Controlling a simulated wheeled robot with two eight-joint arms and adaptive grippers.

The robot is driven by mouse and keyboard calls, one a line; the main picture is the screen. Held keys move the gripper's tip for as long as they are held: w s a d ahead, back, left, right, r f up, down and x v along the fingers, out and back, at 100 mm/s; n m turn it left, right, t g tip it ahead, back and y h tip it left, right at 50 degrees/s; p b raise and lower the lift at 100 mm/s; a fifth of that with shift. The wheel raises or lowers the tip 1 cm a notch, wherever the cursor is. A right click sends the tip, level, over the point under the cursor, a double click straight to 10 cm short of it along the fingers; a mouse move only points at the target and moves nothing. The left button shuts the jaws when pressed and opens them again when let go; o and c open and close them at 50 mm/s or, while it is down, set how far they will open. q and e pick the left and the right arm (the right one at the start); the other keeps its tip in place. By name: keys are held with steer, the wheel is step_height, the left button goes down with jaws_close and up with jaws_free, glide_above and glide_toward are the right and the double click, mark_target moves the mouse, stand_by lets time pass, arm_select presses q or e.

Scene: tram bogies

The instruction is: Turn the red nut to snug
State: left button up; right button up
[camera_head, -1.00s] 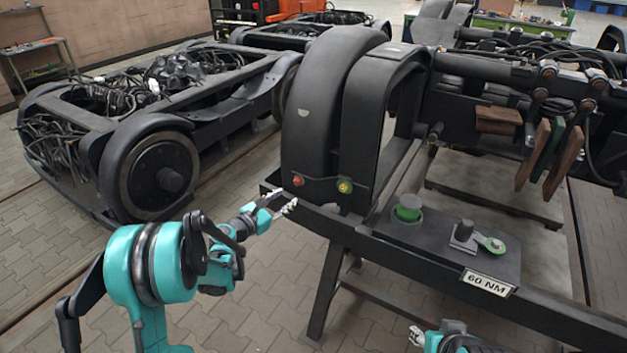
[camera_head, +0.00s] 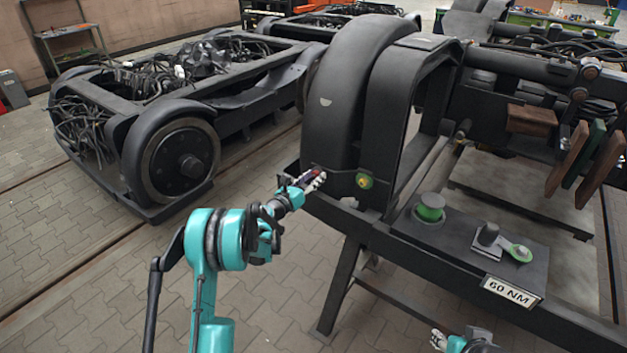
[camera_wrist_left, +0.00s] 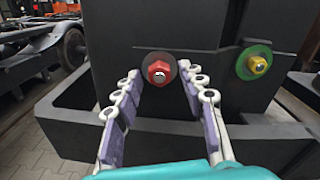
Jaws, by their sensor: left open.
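The red nut (camera_wrist_left: 159,72) sits on a dark round washer on the black fender face, in the middle of the left wrist view. My left gripper (camera_wrist_left: 160,80) is open, with its two fingers to the left and right of the nut; I cannot tell whether they touch it. In the head view my left gripper (camera_head: 312,180) is at the lower front of the fender and mostly hides the nut. My right gripper (camera_head: 438,340) shows only partly at the bottom edge, and its opening is unclear.
A yellow nut on a green washer (camera_head: 364,181) is right of the red nut. A bench plate (camera_head: 455,240) carries a green-banded knob (camera_head: 430,207), a wrench-like tool (camera_head: 518,251) and a "60 NM" sign (camera_head: 510,291). A black ledge (camera_wrist_left: 85,125) runs below the nuts.

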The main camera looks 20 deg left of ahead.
arm_select(q)
jaws_close()
steer(key=shift+m, duration=0.3)
steer(key=m, duration=0.3)
steer(key=shift+m, duration=0.3)
steer(key=m, duration=0.4)
steer(key=shift+w+a, duration=0.1)
steer(key=shift+a, duration=0.05)
steer(key=m, duration=0.6)
steer(key=shift+r+m, duration=0.1)
steer(key=shift+m, duration=0.3)
steer(key=m, duration=0.6)
steer(key=shift+r, duration=0.1)
